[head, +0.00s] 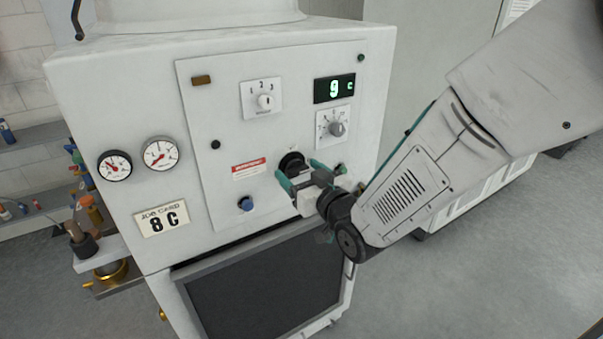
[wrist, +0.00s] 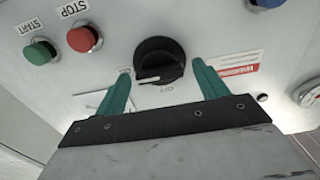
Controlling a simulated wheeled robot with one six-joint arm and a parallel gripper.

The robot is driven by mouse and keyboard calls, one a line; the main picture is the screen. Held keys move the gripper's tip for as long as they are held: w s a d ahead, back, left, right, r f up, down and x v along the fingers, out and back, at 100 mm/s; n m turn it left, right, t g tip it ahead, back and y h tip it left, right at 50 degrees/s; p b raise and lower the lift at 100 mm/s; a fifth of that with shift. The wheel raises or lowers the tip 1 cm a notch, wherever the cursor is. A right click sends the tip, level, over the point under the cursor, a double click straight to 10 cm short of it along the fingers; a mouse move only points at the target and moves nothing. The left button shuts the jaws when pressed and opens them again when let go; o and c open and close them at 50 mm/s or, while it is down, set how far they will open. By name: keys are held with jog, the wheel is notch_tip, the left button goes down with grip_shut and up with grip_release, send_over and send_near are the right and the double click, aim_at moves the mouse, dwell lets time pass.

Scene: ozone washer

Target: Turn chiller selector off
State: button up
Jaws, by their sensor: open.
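A black round selector knob (wrist: 158,62) sits on the machine's panel. The knob also shows in the head view (head: 291,162), partly behind my gripper. My gripper (head: 301,172) is open in front of the panel. In the wrist view its two teal fingers (wrist: 161,70) stand one on each side of the knob, with gaps between them and it. I cannot tell how far the fingertips are from the panel.
A red STOP button (wrist: 82,39) and a green START button (wrist: 40,52) are near the knob. Above are a 1-2-3 dial (head: 264,101), a grey dial (head: 337,129) and a display (head: 334,88) reading 9 C. A blue button (head: 245,203) is lower left.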

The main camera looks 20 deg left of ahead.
jog(key=c, duration=1)
jog(key=shift+n, duration=0.4)
jog(key=n, duration=0.3)
jog(key=shift+n, duration=0.4)
jog(key=n, duration=0.4)
jog(key=shift+s+n, duration=0.1)
jog(key=shift+n, duration=0.2)
jog(key=n, duration=0.4)
jog(key=shift+f, duration=0.1)
jog(key=n, duration=0.4)
jog(key=shift+f, duration=0.1)
jog(key=shift+n, duration=0.4)
